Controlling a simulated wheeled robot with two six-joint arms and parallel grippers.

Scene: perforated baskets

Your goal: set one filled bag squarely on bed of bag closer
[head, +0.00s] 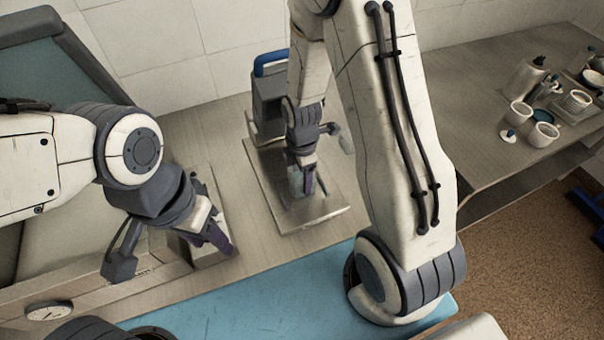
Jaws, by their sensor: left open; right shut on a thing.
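The bag closer (268,98) stands against the back wall, a dark grey body with a blue handle. Its flat metal bed (318,208) extends toward me with a raised front lip. My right gripper (305,182) is over the middle of the bed, shut on a small pale bag (296,183). The gripper and arm partly hide the bag, and I cannot tell whether it touches the bed or sits square to it. My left gripper (212,232) is open at the left, above a pale box-like thing (215,254) that it partly hides.
A blue mat (225,309) lies along the front. A round dial (48,311) is at the lower left. The right counter (470,135) holds white cups (543,134), a canister (524,78) and a rack of dishes (575,104). Bare counter lies between my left gripper and the bed.

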